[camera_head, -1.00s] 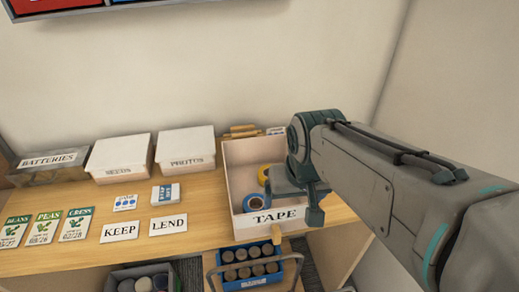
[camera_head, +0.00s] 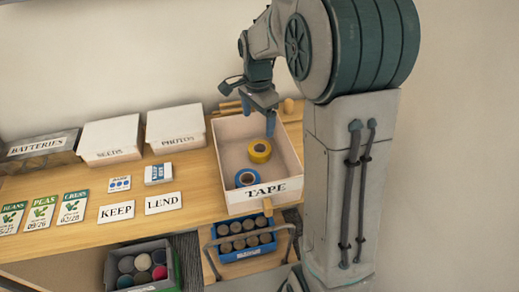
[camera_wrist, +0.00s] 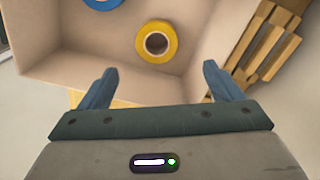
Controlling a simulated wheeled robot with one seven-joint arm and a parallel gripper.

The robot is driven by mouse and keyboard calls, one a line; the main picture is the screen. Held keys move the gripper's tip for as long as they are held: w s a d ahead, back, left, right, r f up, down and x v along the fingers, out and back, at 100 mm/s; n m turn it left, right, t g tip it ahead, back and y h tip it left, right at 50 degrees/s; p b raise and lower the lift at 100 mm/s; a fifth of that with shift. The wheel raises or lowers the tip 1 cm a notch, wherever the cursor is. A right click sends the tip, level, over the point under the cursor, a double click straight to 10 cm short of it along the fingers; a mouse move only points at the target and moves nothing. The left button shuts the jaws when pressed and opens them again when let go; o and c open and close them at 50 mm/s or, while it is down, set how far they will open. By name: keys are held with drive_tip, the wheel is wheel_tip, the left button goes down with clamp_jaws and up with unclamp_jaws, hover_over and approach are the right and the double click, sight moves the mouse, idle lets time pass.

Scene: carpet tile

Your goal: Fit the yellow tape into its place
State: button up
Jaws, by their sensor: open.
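The yellow tape (camera_head: 259,150) lies flat inside the open box labelled TAPE (camera_head: 288,158), towards its back right. A blue tape roll (camera_head: 248,178) lies in the same box near the front label, apart from the yellow one. My gripper (camera_head: 271,124) is above the back of the box, pointing down, with its fingers apart and nothing between them. The wrist view shows the yellow tape (camera_wrist: 157,41) beyond the open fingertips (camera_wrist: 160,78), whole and unobstructed, and part of the blue roll (camera_wrist: 102,2) at the top edge.
KEEP and LEND cards (camera_head: 163,203) and seed packets lie in front. A wooden slatted item (camera_wrist: 268,42) is beside the box. A blue crate of cans (camera_head: 242,247) sits below.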

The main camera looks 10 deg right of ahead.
hover_over(260, 148)
drive_tip(key=s, duration=0.1)
drive_tip(key=f, duration=0.4)
drive_tip(key=a+f, duration=0.1)
drive_tip(key=f, duration=0.1)
drive_tip(key=shift+s+f, duration=0.2)
drive_tip(key=shift+f, duration=0.15)
drive_tip(key=shift+s+d+f+p, duration=0.15)
drive_tip(key=shift+f+p, duration=0.35)
drive_tip(key=shift+f, duration=0.85)
drive_tip(key=shift+s+d+f+p, duration=0.1)
drive_tip(key=shift+f+p, duration=0.4)
drive_tip(key=shift+f, duration=0.85)
drive_tip(key=c, duration=1.1)
